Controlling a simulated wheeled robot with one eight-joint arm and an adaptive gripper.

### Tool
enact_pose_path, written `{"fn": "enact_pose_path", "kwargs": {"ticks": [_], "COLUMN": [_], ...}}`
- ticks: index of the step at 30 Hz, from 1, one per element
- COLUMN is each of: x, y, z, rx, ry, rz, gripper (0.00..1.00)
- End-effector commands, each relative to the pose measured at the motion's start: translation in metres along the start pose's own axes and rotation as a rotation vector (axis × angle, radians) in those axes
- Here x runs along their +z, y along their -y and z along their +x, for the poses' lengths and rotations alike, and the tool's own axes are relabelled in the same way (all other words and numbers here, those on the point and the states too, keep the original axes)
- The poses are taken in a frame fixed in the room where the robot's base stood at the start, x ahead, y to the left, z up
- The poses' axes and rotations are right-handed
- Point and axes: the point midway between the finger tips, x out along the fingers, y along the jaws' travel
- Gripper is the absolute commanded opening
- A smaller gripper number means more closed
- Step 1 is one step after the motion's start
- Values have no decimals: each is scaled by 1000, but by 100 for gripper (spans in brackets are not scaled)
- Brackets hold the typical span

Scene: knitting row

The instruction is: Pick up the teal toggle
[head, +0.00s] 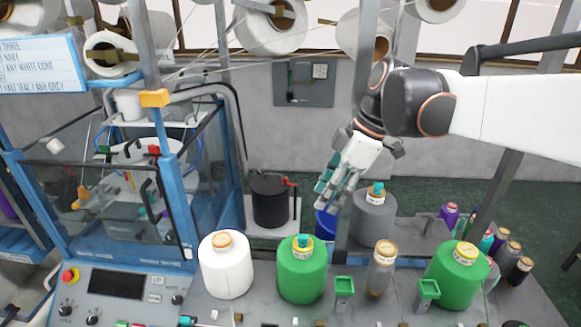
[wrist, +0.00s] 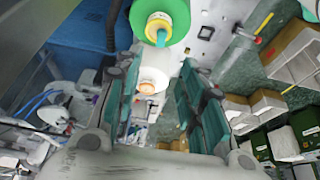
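My gripper (head: 328,192), with teal finger pads, hangs above the machine, left of and above the grey cone. In the wrist view its fingers (wrist: 165,105) are spread apart with nothing held between them. A small teal piece (head: 186,320), possibly the toggle, lies at the bottom edge of the head view by the control panel. Other small teal pieces sit on the top of the green cone (head: 303,241) and on the top of the grey cone (head: 376,189). I cannot tell for sure which is the toggle. In the wrist view, a teal piece (wrist: 161,38) shows at the green cone's tip.
A white cone (head: 226,270), a middle green cone (head: 302,280), a right green cone (head: 457,280) and a tan spool (head: 382,268) stand along the front shelf. A black canister (head: 271,203) stands behind. A blue-framed machine (head: 180,190) is at left; a grey post stands near my gripper.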

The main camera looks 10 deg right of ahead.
Motion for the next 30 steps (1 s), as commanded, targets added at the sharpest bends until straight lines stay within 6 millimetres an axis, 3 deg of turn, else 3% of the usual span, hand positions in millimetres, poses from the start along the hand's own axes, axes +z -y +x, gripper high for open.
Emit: {"fn": "enact_pose_path", "kwargs": {"ticks": [4,15,25,30], "x": [-3,-3,-2,0], "y": [-3,-2,-1,2], "z": [2,67,90,110], "rx": [-10,-9,-8,-9], "ry": [-6,-5,-5,-5], "rz": [-25,-25,-23,-24], "gripper": [37,37,37,37]}}
